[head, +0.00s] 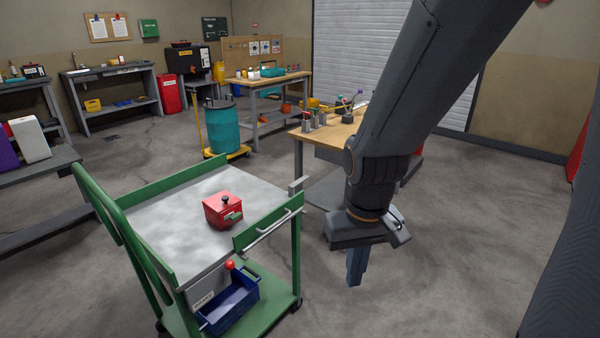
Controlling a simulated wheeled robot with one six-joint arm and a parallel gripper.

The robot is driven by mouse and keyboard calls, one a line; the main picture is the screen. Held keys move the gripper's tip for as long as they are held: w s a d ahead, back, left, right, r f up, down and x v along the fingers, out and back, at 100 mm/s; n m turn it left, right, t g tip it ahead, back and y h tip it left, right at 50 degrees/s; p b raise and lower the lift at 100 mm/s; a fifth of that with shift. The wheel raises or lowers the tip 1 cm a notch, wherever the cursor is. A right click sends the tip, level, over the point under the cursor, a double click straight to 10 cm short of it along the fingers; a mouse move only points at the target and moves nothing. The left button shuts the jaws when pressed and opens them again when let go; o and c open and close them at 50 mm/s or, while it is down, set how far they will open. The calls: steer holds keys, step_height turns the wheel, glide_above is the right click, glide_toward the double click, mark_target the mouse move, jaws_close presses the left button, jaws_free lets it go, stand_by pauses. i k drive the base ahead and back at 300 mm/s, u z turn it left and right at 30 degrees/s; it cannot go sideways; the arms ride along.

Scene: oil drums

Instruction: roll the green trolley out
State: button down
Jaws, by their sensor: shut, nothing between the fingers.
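The green trolley (158,270) stands at the left front, with a grey top, green side rails and a tall green handle at its left end. A red box (222,212) with a black knob sits on its top. A blue bin (230,300) is on the lower shelf. A lever with a red ball (230,265) shows below the top. A light bar (272,232) runs along the near right side. My gripper (355,268) hangs to the right of the trolley, pointing down, shut and empty, apart from the trolley in the picture.
A wooden workbench (335,133) with small tools stands behind my arm. A teal drum (222,128) on a yellow dolly (238,153) stands beyond the trolley. A grey bench (45,160) is at the left. Bare floor (440,270) lies at the right.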

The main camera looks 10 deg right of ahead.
mark_target(162, 225)
steer(key=z, duration=0.6)
steer(key=i, duration=0.65)
steer(key=z, duration=0.65)
steer(key=i, duration=1.95)
steer(key=u, duration=1.6)
steer(key=i, duration=0.6)
steer(key=u, duration=0.5)
